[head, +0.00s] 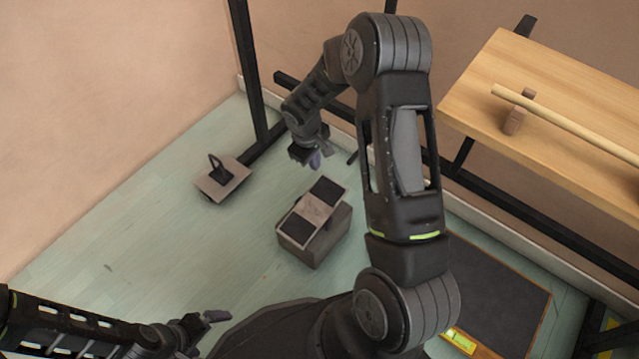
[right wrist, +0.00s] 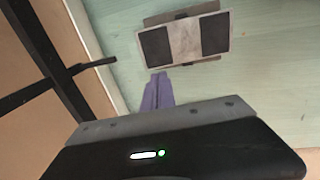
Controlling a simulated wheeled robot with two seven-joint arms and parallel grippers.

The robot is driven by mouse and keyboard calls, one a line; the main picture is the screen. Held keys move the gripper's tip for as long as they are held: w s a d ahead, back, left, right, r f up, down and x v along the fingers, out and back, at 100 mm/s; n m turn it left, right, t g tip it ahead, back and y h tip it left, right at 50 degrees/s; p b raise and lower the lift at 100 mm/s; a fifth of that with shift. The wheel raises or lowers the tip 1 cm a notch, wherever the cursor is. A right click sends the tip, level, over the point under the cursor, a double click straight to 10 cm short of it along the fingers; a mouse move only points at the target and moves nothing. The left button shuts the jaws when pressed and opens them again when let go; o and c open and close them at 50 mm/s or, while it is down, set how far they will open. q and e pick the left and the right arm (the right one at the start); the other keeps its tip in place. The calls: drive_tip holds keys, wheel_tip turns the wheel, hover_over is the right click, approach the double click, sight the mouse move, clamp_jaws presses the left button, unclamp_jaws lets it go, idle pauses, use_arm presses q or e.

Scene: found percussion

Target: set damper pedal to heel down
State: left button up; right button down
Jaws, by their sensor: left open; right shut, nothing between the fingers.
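The damper pedal (head: 318,208) looks to be the pale rocker plate with a dark pad at each end, on a brown box (head: 322,241) on the floor. I cannot tell for sure which end is lower. The pedal also shows at the top of the right wrist view (right wrist: 186,41). My right gripper (head: 315,161) is shut and empty, just beyond the pedal's far end in the head view. Its purple fingers (right wrist: 158,91) point at the plate's left pad in the wrist view, seemingly without contact. My left gripper (head: 213,318) is open and empty at the lower left, away from the pedal.
A flat plate with a black upright loop (head: 220,172) lies left of the pedal. A wooden bench (head: 560,95) with a pale rod (head: 570,125) stands at right, on black frame bars. A dark mat (head: 490,290) with a yellow-green level (head: 459,341) lies at lower right.

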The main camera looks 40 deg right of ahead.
sight(321, 189)
drive_tip(key=f+b, duration=0.1)
drive_tip(key=f, duration=0.3)
drive_tip(key=d+f+b, duration=0.1)
drive_tip(key=f+b, duration=0.1)
drive_tip(key=f, duration=0.3)
drive_tip(key=d+f+b, duration=0.1)
drive_tip(key=f+b, duration=0.1)
drive_tip(key=f, duration=0.3)
drive_tip(key=shift+w+d, duration=0.1)
drive_tip(key=shift+w, duration=0.25)
drive_tip(key=shift+r, duration=0.1)
